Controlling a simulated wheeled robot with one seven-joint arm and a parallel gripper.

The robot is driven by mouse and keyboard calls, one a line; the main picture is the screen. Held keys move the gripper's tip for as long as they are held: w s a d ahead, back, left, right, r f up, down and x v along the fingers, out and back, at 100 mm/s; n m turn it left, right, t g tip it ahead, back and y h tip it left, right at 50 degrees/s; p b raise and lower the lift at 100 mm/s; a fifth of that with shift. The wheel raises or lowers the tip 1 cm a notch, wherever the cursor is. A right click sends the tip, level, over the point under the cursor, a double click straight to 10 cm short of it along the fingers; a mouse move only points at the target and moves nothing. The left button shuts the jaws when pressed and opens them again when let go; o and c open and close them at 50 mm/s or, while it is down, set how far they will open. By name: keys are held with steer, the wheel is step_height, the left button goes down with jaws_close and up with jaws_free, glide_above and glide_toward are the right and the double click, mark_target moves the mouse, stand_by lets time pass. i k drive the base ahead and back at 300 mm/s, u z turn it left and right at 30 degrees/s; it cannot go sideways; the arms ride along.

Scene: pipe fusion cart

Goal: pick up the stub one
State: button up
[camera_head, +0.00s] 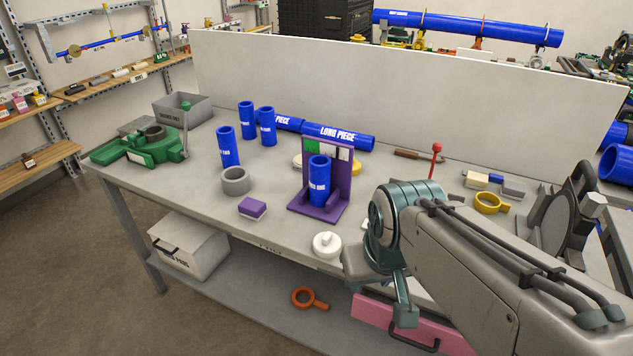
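Several short upright blue pipe stubs with white lettering stand on the grey workbench (200,185). One stub (319,180) stands in a purple stand (333,185); its lettering appears to end in "ONE". Another stub (226,147) stands to the left, and two more stubs (247,119) (267,126) stand behind it. Their lettering is too small to read surely. My gripper (385,285) hangs at the bench's front edge, right of and nearer than the purple stand, apart from every stub. My wrist hides much of it, so its opening is unclear.
Long blue pieces (338,136) lie behind the stand. A grey ring (235,181), a purple block (252,207) and a white lidded piece (327,244) lie around it. A green fixture (150,146) stands at left. A white panel (400,95) closes the back.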

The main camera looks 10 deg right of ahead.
mark_target(319, 165)
steer(key=i, duration=0.5)
steer(key=u, duration=1.1)
